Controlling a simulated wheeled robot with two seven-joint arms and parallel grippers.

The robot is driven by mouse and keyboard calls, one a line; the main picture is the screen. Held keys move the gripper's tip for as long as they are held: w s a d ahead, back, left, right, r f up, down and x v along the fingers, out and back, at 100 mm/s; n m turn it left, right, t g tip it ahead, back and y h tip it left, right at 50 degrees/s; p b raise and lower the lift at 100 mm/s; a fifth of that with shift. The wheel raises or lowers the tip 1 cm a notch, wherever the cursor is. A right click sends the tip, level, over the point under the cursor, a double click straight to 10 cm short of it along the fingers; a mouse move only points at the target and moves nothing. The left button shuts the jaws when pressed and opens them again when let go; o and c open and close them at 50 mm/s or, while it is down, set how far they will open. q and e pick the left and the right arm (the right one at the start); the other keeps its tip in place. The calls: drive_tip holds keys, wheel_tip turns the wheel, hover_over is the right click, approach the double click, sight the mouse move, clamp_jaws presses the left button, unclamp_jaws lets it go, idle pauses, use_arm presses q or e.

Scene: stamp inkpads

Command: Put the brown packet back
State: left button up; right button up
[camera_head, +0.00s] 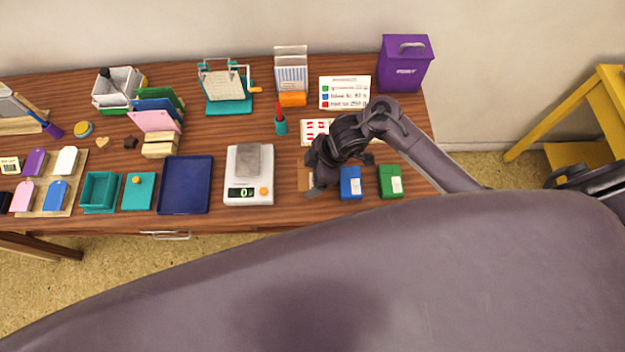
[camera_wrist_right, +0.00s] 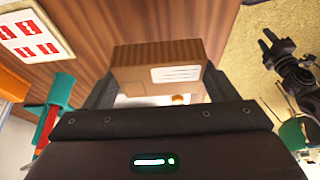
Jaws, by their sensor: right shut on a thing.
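My right gripper (camera_head: 316,176) is over the table just left of the blue packet (camera_head: 350,183). It is shut on the brown packet (camera_head: 304,175). In the right wrist view the brown packet (camera_wrist_right: 158,68), a box with a white label, sits between the two fingers. The arm hides much of the packet in the head view, and I cannot tell whether it touches the table. A green packet (camera_head: 390,182) stands right of the blue one.
The white scale (camera_head: 248,193), with a grey block (camera_head: 247,160) on it, stands left of the gripper. Behind are a red-stamped card (camera_head: 316,126), a teal holder (camera_head: 281,127) and a purple bin (camera_head: 405,64). A navy tray (camera_head: 186,185) is empty. The front table edge is close.

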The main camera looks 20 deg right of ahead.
drive_tip(key=shift+f, duration=0.45)
wheel_tip(320, 180, down, 3)
drive_tip(key=shift+r+b, duration=0.2)
drive_tip(key=shift+b, duration=0.1)
use_arm(q)
drive_tip(key=shift+a+f, duration=0.35)
drive_tip(key=shift+a, duration=0.2)
use_arm(e)
drive_tip(key=shift+f, duration=0.5)
drive_tip(key=shift+f, duration=0.2)
drive_tip(key=o, duration=1.1)
use_arm(q)
drive_tip(key=shift+f, duration=0.1)
use_arm(e)
drive_tip(key=shift+o, duration=0.2)
drive_tip(key=shift+r, duration=0.15)
